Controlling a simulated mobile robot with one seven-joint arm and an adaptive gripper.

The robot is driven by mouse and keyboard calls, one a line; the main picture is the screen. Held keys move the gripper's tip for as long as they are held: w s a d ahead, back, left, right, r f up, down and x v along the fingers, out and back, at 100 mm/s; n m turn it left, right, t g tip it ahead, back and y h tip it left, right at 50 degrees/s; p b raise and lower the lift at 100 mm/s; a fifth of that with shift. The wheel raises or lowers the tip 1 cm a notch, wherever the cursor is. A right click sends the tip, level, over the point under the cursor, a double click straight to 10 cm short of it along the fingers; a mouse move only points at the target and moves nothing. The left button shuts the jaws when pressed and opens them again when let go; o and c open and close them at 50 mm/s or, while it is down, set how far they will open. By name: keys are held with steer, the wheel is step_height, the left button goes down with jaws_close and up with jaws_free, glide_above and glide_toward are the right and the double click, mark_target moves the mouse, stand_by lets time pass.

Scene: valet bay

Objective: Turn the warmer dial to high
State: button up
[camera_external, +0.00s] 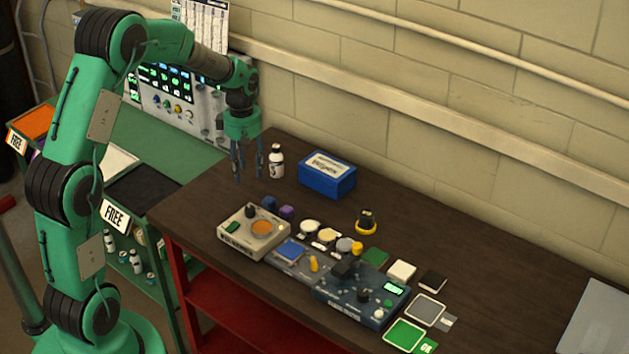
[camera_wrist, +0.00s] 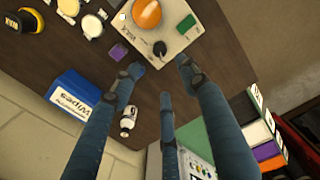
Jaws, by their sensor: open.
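The warmer (camera_external: 253,232) is a beige box with a round orange plate (camera_external: 262,228), a green part (camera_external: 232,227) and a small black dial (camera_external: 251,211). It stands near the table's front left edge. In the wrist view the warmer (camera_wrist: 185,38) is at the top, with the dial (camera_wrist: 159,48) just beyond my fingertips. The dial's setting is too small to read. My gripper (camera_external: 249,172) is open and empty, pointing down above the table, behind the warmer and apart from it. Its fingers (camera_wrist: 160,76) also show spread in the wrist view.
A white bottle (camera_external: 276,161) and a blue wipes box (camera_external: 327,175) stand close to the right of my gripper. A dark blue control unit (camera_external: 360,296) and several small items fill the table's front right.

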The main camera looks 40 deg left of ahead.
mark_target(250, 208)
step_height(250, 208, down, 14)
steer(key=shift+r+b, duration=0.15)
steer(key=shift+b, duration=0.35)
stand_by(0.4)
jaws_close()
